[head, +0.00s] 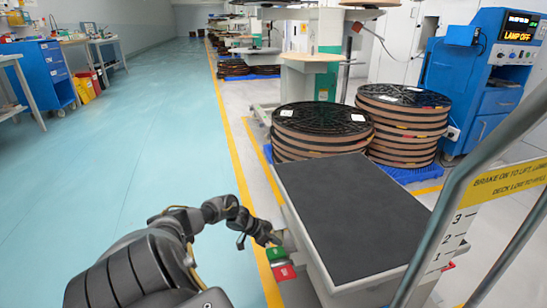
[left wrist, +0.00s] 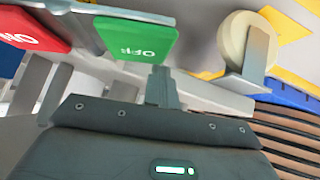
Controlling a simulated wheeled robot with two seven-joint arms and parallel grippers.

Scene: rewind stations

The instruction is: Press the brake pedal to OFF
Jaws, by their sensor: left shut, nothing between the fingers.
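The green brake pedal (head: 276,253) sticks out at the left side of the cart, low down. In the left wrist view the green pedal (left wrist: 135,38) bears the letters OFF, upside down. The red pedal (head: 285,272) is beside it; it shows at the upper left of the left wrist view (left wrist: 30,28) with partly cut-off lettering. My left gripper (head: 268,239) is shut and empty, right at the green pedal. In the left wrist view its fingertips (left wrist: 160,74) meet the pedal's edge in the picture; I cannot tell whether they touch. My right gripper is not in view.
The cart's dark deck (head: 345,210) lies right of the pedals, with a metal handrail (head: 455,190) nearer me. A caster wheel (left wrist: 240,42) is close to the gripper. Stacked reels (head: 320,130) stand behind the cart. The floor at the left is clear.

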